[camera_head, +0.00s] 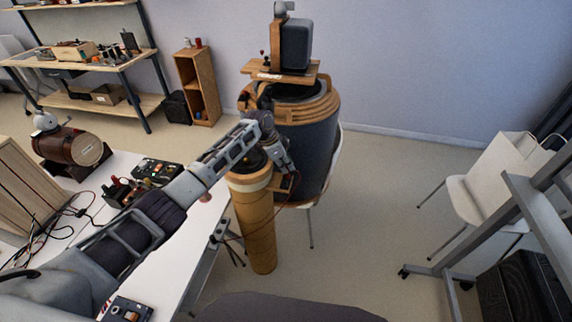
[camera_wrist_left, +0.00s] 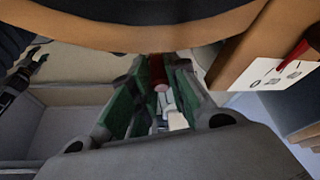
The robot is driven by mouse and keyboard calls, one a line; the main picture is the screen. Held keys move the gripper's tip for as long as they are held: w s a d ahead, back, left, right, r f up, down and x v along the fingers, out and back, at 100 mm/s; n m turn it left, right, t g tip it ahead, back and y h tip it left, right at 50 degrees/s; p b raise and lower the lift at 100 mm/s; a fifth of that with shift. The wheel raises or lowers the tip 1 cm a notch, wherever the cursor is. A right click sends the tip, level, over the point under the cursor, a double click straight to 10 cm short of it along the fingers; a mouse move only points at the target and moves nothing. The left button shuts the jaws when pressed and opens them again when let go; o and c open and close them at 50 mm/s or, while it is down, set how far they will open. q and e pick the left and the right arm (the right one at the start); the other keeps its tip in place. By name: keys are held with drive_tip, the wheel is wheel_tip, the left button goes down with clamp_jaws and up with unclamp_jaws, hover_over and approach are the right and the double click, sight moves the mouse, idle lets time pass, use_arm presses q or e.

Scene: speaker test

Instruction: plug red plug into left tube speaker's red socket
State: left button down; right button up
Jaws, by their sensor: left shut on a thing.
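The tan tube speaker (camera_head: 258,226) stands upright on the floor beside the white table, in the middle of the head view. My left gripper (camera_head: 289,184) is at its upper right side, close to a small wooden terminal block. In the left wrist view, the green-padded fingers (camera_wrist_left: 158,78) are shut on a small reddish plug (camera_wrist_left: 160,87). A white terminal plate (camera_wrist_left: 270,73) with a red part (camera_wrist_left: 295,56) is at the right, apart from the fingers. I cannot make out the red socket's opening. My right gripper is not in view.
A large dark barrel speaker (camera_head: 308,150) with wooden bands stands just behind the tube. A thin red cable (camera_head: 245,237) hangs in front of the tube. Open floor (camera_head: 350,245) lies between.

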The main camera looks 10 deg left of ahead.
use_arm(q)
drive_tip(key=shift+f+b, duration=0.35)
drive_tip(key=shift+f, duration=0.55)
idle(1.3)
drive_tip(key=c, duration=1.3)
unclamp_jaws()
drive_tip(key=shift+r, duration=0.25)
drive_tip(key=shift+r+p, duration=2.2)
drive_tip(key=shift+r, duration=0.15)
drive_tip(key=shift+r+p, duration=0.4)
drive_tip(key=shift+r, duration=0.8)
drive_tip(key=shift+s+f, duration=0.1)
drive_tip(key=shift+s, duration=0.1)
